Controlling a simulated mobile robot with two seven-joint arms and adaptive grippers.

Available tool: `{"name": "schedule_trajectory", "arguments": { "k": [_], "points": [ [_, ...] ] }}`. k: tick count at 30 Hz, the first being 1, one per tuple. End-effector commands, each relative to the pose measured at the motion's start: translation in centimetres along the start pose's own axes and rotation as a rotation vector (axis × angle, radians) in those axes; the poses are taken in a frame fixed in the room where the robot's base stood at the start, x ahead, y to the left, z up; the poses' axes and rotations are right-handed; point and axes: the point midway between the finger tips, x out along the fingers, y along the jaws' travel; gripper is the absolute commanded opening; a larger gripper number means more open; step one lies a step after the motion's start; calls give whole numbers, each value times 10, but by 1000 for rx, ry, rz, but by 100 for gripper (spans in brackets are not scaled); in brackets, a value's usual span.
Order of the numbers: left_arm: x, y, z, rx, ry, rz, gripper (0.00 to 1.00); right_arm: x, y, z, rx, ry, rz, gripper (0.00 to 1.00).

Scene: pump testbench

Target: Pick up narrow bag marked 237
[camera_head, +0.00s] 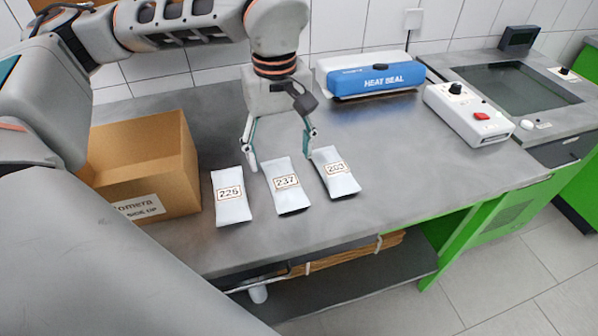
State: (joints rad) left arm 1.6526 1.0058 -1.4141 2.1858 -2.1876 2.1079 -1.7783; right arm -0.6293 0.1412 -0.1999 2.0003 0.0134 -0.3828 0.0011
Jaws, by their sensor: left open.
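The narrow white bag marked 237 (285,195) lies flat on the grey bench, between two similar bags. The bag marked 225 (230,205) lies to its left and the bag marked 203 (336,180) to its right. My left gripper (281,158) points down at the far end of the 237 bag, with its fingers spread apart to either side of that bag. It holds nothing. I cannot tell how high the fingertips are above the bench. My right gripper is not in view.
An open cardboard box (180,190) stands left of the bags. A blue heat sealer (372,80) sits at the back, with a white control box (468,112) to its right. The bench (420,190) is clear right of the bags. Its front edge runs close below them.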

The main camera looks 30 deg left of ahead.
Motion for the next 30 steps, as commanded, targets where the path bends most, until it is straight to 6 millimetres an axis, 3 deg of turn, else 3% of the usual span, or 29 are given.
{"name": "schedule_trajectory", "arguments": {
  "k": [9,18,27,28,30],
  "points": [
    [33,2,2,1,-3,-3,65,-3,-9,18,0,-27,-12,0],
    [72,8,5,0,-3,-4,65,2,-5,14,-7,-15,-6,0],
    [76,8,5,0,-1,-1,65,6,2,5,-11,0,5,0],
    [76,8,5,0,-1,-1,63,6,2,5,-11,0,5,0],
    [76,8,5,0,-1,-1,44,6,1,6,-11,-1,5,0]
  ]
}}
